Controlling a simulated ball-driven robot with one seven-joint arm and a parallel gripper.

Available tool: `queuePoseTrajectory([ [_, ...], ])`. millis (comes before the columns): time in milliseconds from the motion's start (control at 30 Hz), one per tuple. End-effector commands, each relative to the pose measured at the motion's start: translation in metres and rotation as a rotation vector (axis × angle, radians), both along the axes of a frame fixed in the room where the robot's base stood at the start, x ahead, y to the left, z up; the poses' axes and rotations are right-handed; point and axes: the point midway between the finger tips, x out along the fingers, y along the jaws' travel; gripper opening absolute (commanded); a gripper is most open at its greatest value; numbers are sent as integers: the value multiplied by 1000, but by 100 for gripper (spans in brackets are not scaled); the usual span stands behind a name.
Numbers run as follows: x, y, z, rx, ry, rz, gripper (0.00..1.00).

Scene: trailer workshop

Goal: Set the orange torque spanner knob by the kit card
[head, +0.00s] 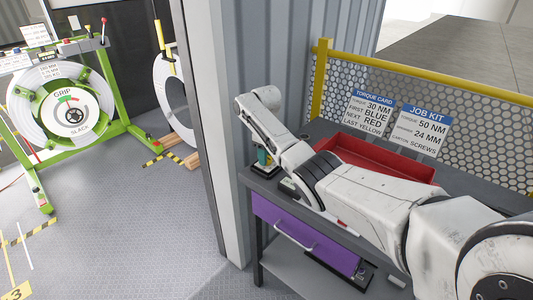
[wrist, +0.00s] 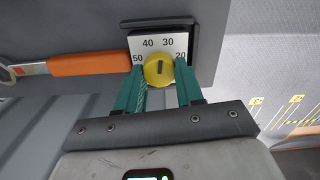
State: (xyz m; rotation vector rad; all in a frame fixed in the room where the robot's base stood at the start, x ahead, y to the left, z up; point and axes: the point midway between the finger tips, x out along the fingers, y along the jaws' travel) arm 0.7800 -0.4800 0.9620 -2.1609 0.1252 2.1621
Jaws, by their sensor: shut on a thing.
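In the wrist view the orange-handled spanner (wrist: 92,64) lies at the left. Beside its handle is a white dial plate (wrist: 176,42) marked 50, 40, 30 and 20. My gripper (wrist: 162,80) is shut on the round yellow knob (wrist: 158,72), with a teal finger at each side. The knob's short dark mark stands nearly upright, between 40 and 30. In the head view my gripper (head: 264,157) is low at the bench's left end, and my arm hides the knob. The kit card (head: 421,129), headed JOB KIT, reads 50 NM, 24 MM and SCREWS.
A red tray (head: 378,158) lies on the bench behind my arm. A purple drawer (head: 300,236) is under the bench. A yellow-railed mesh panel (head: 470,125) closes the back.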

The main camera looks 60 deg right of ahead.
Motion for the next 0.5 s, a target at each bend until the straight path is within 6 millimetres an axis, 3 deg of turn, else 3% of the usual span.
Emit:
queuePoseTrajectory([
  [500,0,2,1,0,0,490,6],
])
